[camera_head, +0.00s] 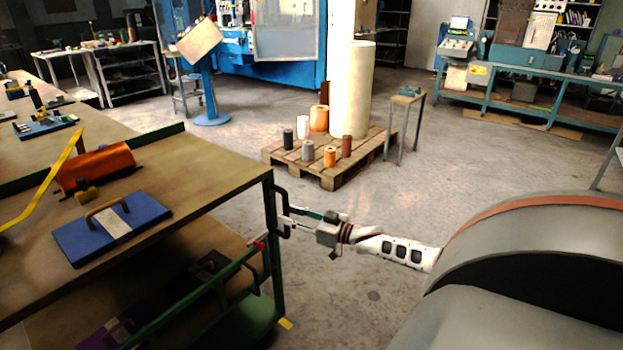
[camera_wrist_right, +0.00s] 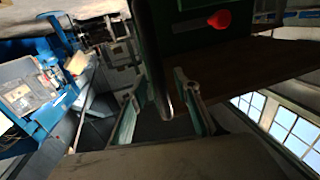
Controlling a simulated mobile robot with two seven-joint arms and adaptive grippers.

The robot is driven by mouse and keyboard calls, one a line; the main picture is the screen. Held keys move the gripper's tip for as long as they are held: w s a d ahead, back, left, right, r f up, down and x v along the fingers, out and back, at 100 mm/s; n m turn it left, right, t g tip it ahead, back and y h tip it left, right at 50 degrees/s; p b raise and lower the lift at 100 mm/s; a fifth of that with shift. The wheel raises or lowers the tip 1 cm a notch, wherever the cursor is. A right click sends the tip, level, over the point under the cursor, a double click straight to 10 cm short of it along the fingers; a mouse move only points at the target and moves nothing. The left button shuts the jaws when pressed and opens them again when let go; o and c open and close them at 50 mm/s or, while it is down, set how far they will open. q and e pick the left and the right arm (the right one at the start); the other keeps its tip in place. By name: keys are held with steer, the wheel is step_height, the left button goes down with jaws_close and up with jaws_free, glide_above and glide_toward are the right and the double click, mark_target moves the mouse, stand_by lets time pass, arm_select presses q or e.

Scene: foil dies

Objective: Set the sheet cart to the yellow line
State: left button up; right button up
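The sheet cart (camera_head: 215,165) stands at the left, with a wooden top, a green frame and a lower shelf. Its dark upright handle (camera_head: 279,206) is on the right end and also shows in the wrist view (camera_wrist_right: 156,62). My right gripper (camera_head: 302,220) is at this handle, its fingers pointing toward the cart. In the wrist view my right gripper (camera_wrist_right: 166,108) has its fingers apart, with the handle bar between them and gaps on both sides. A short yellow patch (camera_head: 286,324) shows on the floor by the cart's near right corner. My left gripper is out of view.
A blue die with a handle (camera_head: 112,228) and an orange roll (camera_head: 95,167) lie on the cart. A red knob (camera_head: 258,245) is on its frame. A pallet (camera_head: 340,178) with rolls and a small stand (camera_head: 405,98) are beyond. Floor right of the cart is clear.

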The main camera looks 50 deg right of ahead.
steer(key=v, duration=1)
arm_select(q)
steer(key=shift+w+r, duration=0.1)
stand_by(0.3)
arm_select(e)
steer(key=s+a+f+g+p, duration=0.15)
steer(key=s+a+f, duration=0.3)
steer(key=a, duration=0.45)
steer(key=s+a+f+g+p, duration=0.1)
steer(key=s+a+f+p, duration=0.3)
steer(key=a, duration=0.5)
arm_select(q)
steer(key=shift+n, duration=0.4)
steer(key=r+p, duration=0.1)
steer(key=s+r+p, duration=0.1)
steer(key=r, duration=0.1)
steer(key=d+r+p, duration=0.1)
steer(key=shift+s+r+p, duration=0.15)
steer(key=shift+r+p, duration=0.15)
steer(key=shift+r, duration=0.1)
arm_select(e)
steer(key=s+a+n+g, duration=0.1)
steer(key=s+a+g, duration=0.1)
steer(key=s+a, duration=0.5)
steer(key=s+a+f+g+h, duration=0.1)
steer(key=s+a, duration=0.6)
steer(key=a, duration=0.8)
steer(key=shift+s+f+n+g, duration=0.25)
steer(key=shift+n+g, duration=0.15)
steer(key=shift+g, duration=0.35)
